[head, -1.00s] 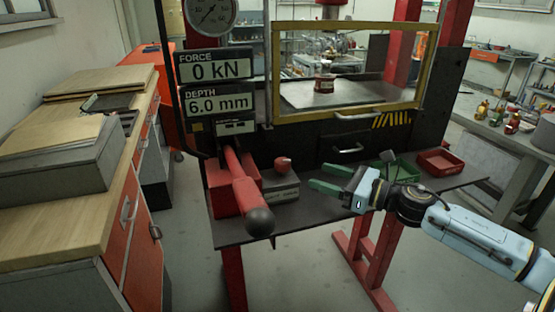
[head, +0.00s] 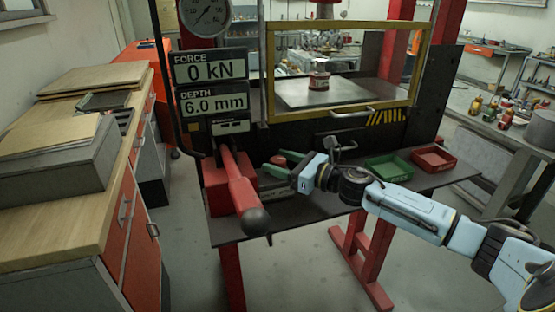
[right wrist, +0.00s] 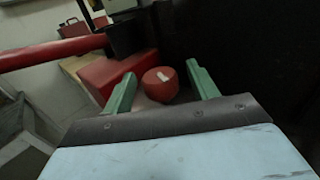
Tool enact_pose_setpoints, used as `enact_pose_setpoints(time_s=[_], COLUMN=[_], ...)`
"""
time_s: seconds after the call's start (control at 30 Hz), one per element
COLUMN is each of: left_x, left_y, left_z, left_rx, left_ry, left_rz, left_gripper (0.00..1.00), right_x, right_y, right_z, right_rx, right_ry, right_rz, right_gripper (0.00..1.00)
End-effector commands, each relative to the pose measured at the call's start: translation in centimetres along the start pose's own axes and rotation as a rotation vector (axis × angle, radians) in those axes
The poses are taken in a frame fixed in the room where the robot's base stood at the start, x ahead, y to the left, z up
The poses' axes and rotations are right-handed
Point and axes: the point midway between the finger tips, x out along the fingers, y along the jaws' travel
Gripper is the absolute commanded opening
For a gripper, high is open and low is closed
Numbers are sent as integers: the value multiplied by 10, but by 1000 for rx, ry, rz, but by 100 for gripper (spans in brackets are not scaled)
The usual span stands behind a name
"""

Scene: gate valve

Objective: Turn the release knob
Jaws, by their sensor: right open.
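The release knob (right wrist: 160,84) is a small red round knob with a white mark on top. In the right wrist view it sits between the two green fingers of my right gripper (right wrist: 162,88), which is open; I cannot tell whether either finger touches it. My left gripper is not in view.
A red lever (head: 239,190) with a black ball end stands just left of my right gripper. The yellow-framed guard (head: 340,117) is behind. A green tray (head: 388,168) and a red tray (head: 434,159) lie to the right on the shelf.

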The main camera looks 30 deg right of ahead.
Motion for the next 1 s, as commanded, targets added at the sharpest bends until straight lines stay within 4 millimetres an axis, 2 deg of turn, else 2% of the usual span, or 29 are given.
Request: enact_pose_setpoints(time_s=[0.13, 0.47, 0.8, 1.0], left_x=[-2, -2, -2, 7], left_y=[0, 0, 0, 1], left_z=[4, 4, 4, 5], left_rx=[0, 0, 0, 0], left_ry=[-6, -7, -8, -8], left_rz=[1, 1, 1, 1], left_gripper=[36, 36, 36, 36], right_x=[9, 10, 10, 11], right_y=[0, 0, 0, 0], right_z=[1, 0, 0, -1], right_rx=[0, -1, -1, -3], right_ry=[-1, 1, 0, -4], right_rz=[1, 1, 1, 33], right_gripper=[59, 59, 16, 15])
